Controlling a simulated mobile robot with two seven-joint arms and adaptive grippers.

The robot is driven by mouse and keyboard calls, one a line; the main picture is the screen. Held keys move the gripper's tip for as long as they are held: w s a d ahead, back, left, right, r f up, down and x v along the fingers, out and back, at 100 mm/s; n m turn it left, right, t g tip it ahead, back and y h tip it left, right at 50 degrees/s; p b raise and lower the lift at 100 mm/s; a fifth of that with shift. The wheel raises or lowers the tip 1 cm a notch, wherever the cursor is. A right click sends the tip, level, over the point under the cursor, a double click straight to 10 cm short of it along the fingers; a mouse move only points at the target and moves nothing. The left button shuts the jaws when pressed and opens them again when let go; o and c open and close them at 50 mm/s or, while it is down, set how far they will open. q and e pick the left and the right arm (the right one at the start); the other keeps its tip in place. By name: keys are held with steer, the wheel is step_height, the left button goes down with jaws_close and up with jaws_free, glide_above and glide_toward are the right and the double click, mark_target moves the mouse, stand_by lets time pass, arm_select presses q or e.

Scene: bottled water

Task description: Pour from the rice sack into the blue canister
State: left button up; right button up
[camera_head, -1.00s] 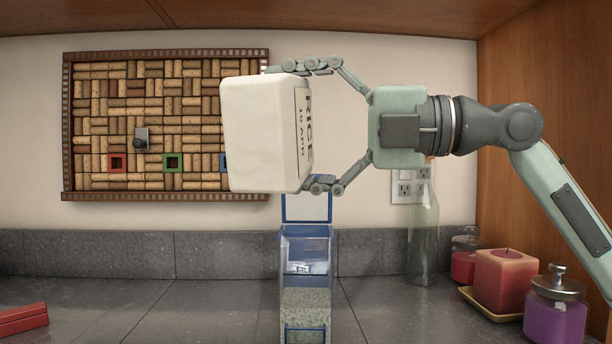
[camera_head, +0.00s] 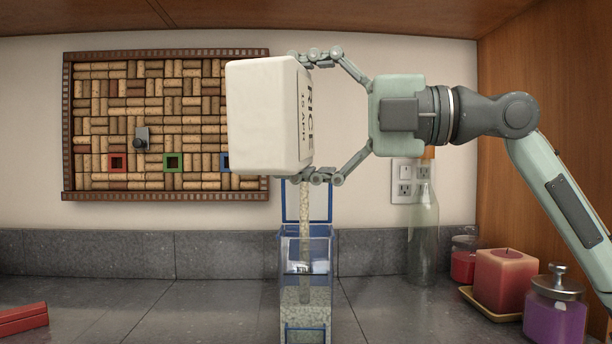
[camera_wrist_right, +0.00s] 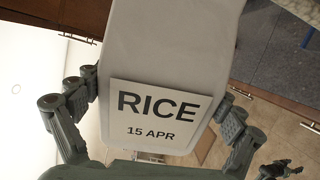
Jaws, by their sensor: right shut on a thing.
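The white rice sack (camera_head: 262,115) is held in the air above the canister. My right gripper (camera_head: 318,115) is shut on it, with one finger above and one below. In the right wrist view the sack (camera_wrist_right: 170,50) fills the space between the fingers, and its label reads RICE, 15 APR. The clear canister with blue edges (camera_head: 306,250) stands on the counter below, its blue lid frame upright at the back. A stream of rice (camera_head: 305,212) falls from under the sack into the canister, where grains lie in the lower part.
A glass bottle (camera_head: 423,240), a red candle (camera_head: 504,282) on a yellow dish, and a purple jar (camera_head: 555,312) stand at the right. A red object (camera_head: 22,319) lies at the left edge. A cork board (camera_head: 165,125) hangs behind.

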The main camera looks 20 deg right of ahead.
steer(key=shift+r, duration=0.15)
steer(key=shift+r, duration=0.15)
steer(key=shift+w+d+r+m, duration=0.1)
steer(key=shift+m, duration=0.2)
stand_by(0.4)
steer(key=shift+w+r+m, duration=0.1)
steer(key=shift+r+m, duration=0.15)
steer(key=shift+m, duration=0.05)
steer(key=shift+d+r, duration=0.1)
stand_by(0.5)
steer(key=shift+w, duration=0.1)
steer(key=shift+r, duration=0.15)
steer(key=shift+w+d+r+m, duration=0.1)
steer(key=shift+r+m, duration=0.05)
steer(key=shift+m, duration=0.25)
stand_by(0.5)
